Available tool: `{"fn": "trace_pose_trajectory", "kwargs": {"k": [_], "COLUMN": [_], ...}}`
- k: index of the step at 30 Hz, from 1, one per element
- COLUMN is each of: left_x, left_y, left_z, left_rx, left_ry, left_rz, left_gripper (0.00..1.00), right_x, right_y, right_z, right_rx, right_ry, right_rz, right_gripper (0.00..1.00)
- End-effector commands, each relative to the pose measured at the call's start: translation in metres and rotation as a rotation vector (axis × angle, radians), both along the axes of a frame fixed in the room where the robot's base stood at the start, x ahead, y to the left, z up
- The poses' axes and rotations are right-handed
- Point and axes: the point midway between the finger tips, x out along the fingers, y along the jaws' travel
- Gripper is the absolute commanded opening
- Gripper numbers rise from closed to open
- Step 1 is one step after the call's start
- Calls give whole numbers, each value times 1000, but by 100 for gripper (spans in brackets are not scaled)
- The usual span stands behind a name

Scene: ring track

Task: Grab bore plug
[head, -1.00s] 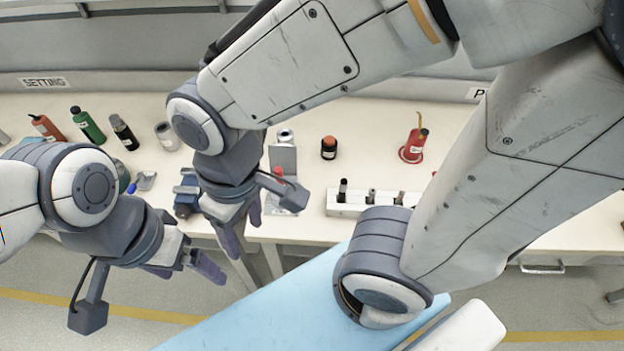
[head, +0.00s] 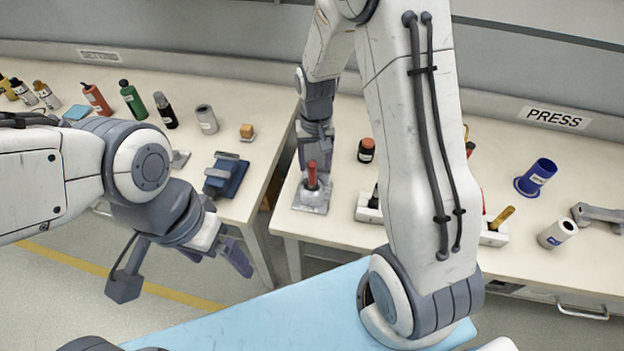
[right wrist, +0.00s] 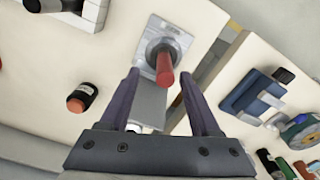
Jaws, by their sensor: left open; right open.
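A red-handled plug (head: 312,175), which I take as the bore plug, stands upright in a grey square block (head: 310,205) near the front left of the right-hand table. It also shows in the right wrist view (right wrist: 165,68), its handle pointing toward the camera. My left gripper (head: 237,257) is open and empty, in front of the left table.
A black-and-orange jar (head: 366,150) stands right of the block. A white rack (head: 368,212) is partly behind my right arm. A blue vice-like device (head: 226,177) sits on the left table; a gap separates the tables.

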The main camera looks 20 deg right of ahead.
Motion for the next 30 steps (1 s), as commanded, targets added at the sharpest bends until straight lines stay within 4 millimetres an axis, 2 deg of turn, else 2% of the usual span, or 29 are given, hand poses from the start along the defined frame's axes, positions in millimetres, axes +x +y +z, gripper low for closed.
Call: {"fn": "trace_pose_trajectory", "kwargs": {"k": [5,12,22,27,30], "left_x": [0,0,0,0,0], "left_y": [0,0,0,0,0], "left_z": [7,15,15,15,15], "left_rx": [0,0,0,0,0], "left_ry": [0,0,0,0,0], "left_rz": [0,0,0,0,0], "left_gripper": [94,94,94,94,94], "right_x": [-2,-1,0,0,0], "right_y": [3,6,6,6,6], "right_z": [-14,-47,-54,-54,-54], "right_rx": [0,0,0,0,0], "right_ry": [5,4,0,0,-1], "right_rz": [2,0,1,1,1], "right_gripper": [64,64,64,0,0]}}
